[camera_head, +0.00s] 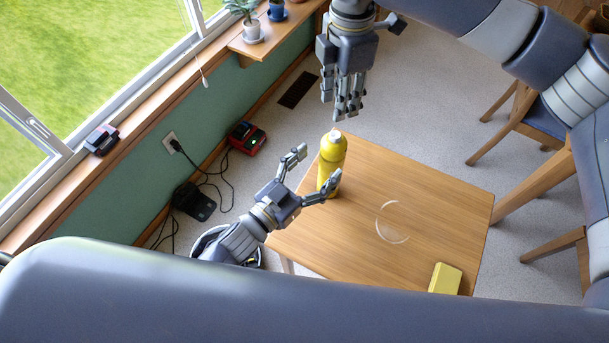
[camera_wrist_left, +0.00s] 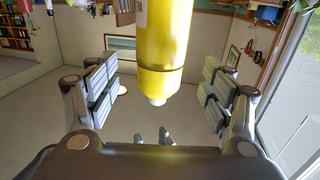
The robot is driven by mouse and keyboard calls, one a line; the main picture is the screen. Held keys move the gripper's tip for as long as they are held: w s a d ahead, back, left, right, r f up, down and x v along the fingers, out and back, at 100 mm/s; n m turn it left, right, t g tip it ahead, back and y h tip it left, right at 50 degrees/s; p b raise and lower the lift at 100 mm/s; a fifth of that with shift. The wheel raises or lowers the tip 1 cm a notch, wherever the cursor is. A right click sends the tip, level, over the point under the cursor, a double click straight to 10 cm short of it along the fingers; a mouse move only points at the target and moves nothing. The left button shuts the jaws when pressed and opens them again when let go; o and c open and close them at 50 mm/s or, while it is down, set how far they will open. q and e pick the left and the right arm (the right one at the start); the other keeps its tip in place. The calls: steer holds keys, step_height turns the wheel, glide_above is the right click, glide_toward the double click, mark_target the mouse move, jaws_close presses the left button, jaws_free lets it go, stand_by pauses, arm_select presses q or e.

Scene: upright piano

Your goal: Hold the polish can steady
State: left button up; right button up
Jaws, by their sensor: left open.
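The yellow polish can (camera_head: 332,158) with a pale cap stands upright on the wooden table (camera_head: 440,195), near its far left corner. My left gripper (camera_head: 318,167) is open beside the can, its fingers spread toward it. In the left wrist view the can (camera_wrist_left: 165,45) appears between the two open finger pairs (camera_wrist_left: 158,95), with visible gaps on both sides. My right gripper (camera_head: 343,102) hangs above the can with its fingers pointing down, close over the cap; whether it is open or shut is unclear.
A clear round ring or disc (camera_head: 392,222) and a yellow block (camera_head: 445,279) lie on the table. Chairs (camera_head: 530,120) stand to the right. Potted plants (camera_head: 252,30) stand on the sill.

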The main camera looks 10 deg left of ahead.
mark_target(333, 151)
arm_select(q)
steer(key=x, duration=0.6)
steer(key=shift+w, duration=0.1)
steer(key=c, duration=1.6)
arm_select(e)
steer(key=shift+c, duration=0.3)
arm_select(q)
steer(key=shift+o, duration=0.2)
arm_select(e)
jaws_close()
